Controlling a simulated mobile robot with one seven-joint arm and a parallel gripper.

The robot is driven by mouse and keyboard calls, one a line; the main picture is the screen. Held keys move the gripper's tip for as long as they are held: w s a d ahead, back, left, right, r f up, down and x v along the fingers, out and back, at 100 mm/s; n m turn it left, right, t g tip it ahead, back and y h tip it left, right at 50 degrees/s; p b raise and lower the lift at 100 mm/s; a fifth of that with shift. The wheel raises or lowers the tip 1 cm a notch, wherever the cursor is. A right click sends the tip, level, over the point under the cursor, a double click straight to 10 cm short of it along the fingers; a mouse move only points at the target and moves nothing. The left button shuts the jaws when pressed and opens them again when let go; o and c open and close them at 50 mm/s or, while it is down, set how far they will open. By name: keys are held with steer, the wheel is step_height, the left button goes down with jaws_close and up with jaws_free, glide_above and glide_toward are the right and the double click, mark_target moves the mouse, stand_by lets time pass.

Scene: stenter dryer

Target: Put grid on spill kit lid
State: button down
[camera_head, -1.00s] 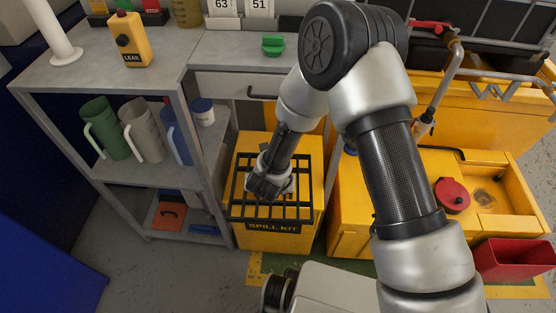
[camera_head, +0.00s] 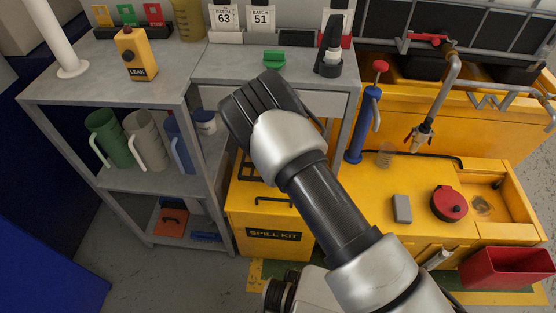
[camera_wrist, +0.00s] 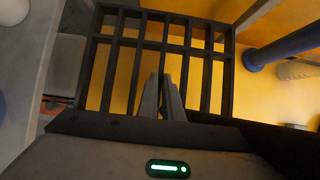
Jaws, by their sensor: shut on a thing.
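The grid is a black rectangular frame of bars. In the wrist view the grid (camera_wrist: 140,43) spans the middle, over a yellow surface. My gripper (camera_wrist: 165,82) is shut on one of its bars there. In the head view only a small part of the grid (camera_head: 249,181) shows, behind my arm, over the rear left of the lid. The spill kit (camera_head: 274,236) is a yellow box with a black label and a dark handle on its lid. My arm hides the fingers and most of the lid in the head view; whether the grid touches the lid I cannot tell.
A grey shelf (camera_head: 150,186) with several jugs stands left of the spill kit. A grey bench (camera_head: 225,66) with a green object (camera_head: 274,60) is behind. A blue pump (camera_head: 363,125) and a yellow bund (camera_head: 385,180) are close on the right.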

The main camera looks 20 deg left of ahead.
step_height(320, 180, down, 7)
steer(key=b, duration=0.3)
steer(key=shift+w, duration=0.1)
steer(key=c, duration=1.9)
jaws_free()
steer(key=p+v, duration=0.2)
steer(key=v, duration=1)
